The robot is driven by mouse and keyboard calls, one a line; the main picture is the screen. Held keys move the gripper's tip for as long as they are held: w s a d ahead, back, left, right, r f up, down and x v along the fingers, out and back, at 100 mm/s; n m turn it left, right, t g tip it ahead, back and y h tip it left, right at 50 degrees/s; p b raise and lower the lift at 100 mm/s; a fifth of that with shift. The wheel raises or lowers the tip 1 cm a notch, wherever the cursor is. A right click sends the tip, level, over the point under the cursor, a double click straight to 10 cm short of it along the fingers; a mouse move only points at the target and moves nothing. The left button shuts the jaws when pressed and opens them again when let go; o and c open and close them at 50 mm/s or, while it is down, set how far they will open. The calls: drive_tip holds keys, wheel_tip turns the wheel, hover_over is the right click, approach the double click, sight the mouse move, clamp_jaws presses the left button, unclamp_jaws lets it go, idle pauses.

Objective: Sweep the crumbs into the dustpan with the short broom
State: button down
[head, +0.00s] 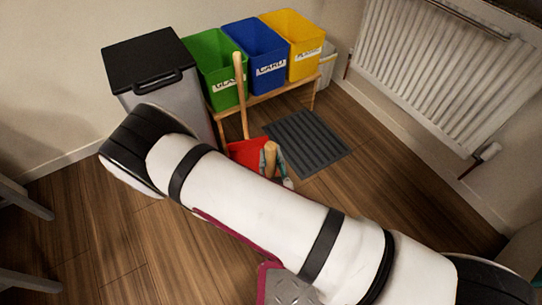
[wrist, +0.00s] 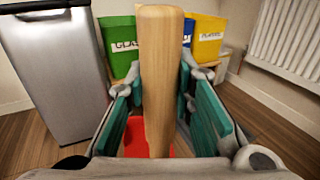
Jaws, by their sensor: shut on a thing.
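My gripper (head: 279,164) is low over the floor, beyond my arm in the head view. It is shut on the pale wooden handle of the short broom (head: 269,158). In the wrist view the handle (wrist: 158,60) stands upright between the teal finger pads of my gripper (wrist: 160,95). The broom's head is hidden. The red dustpan (head: 246,152) is on the floor just left of the gripper, with a long wooden handle standing up from it. Its red also shows behind the broom handle in the wrist view (wrist: 134,138). I see no crumbs; my arm covers part of the floor.
A grey bin with a black lid (head: 150,62) stands at the left. Green (head: 212,65), blue (head: 258,55) and yellow (head: 294,42) bins sit on a wooden bench behind the dustpan. A dark ribbed mat (head: 306,140) lies right of it. A radiator (head: 435,70) lines the right wall.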

drive_tip(key=shift+f+b, duration=0.55)
drive_tip(key=shift+f, duration=0.15)
drive_tip(key=shift+w+a+r, duration=0.1)
drive_tip(key=shift+w+a, duration=0.05)
drive_tip(key=shift+w, duration=0.4)
drive_tip(key=shift+w+a+b, duration=0.35)
drive_tip(key=shift+w+a, duration=1.2)
drive_tip(key=shift+w, duration=3.5)
drive_tip(key=shift+w+a+b, duration=0.3)
drive_tip(key=shift+w+a, duration=1.25)
drive_tip(key=shift+w, duration=3.5)
drive_tip(key=s+d+r+p, duration=0.1)
drive_tip(key=s+r+p, duration=0.2)
drive_tip(key=r+p, duration=0.2)
drive_tip(key=shift+s+r+p, duration=0.3)
drive_tip(key=shift+r+p, duration=0.05)
drive_tip(key=shift+p, duration=0.5)
